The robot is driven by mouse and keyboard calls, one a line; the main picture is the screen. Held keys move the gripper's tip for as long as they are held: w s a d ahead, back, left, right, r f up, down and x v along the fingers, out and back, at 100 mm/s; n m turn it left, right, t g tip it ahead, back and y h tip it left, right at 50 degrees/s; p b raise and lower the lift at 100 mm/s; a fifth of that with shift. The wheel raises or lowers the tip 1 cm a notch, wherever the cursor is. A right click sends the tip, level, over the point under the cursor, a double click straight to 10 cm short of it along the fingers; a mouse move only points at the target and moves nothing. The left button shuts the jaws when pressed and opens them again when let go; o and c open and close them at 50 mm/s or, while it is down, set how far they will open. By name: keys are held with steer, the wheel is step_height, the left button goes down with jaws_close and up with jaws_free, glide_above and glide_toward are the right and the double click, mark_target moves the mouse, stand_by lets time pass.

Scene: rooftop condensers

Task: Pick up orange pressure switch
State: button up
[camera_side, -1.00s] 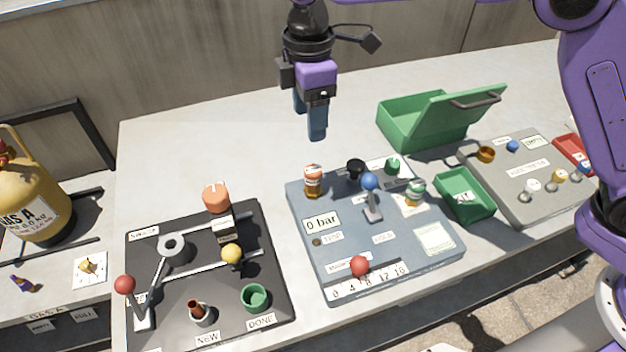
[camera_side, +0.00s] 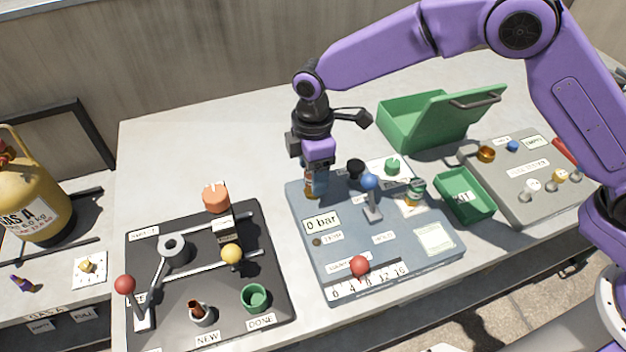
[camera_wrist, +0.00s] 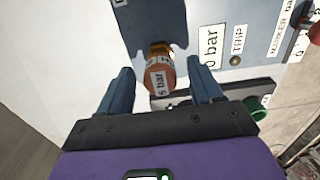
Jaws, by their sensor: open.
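The orange pressure switch, a small orange cylinder with a white "6 bar" label and a brass base, shows in the wrist view (camera_wrist: 160,80). It stands at the back left corner of the blue-grey test panel (camera_side: 290,222). In the side view my gripper (camera_side: 316,184) covers most of the switch, and only some brass (camera_side: 311,195) shows at its foot. In the wrist view my gripper (camera_wrist: 161,72) is open, with one blue finger on each side of the switch. Visible gaps separate the fingers from it.
Near the switch on the panel are a black knob (camera_side: 355,168), a blue-knobbed lever (camera_side: 370,182) and a green-capped switch (camera_side: 415,190). A larger orange cap (camera_side: 216,198) stands by the dark left board (camera_side: 270,290). A green box (camera_side: 400,135) stands open behind.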

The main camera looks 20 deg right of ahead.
steer(key=shift+f, duration=1.2)
jaws_close()
steer(key=shift+r, duration=0.15)
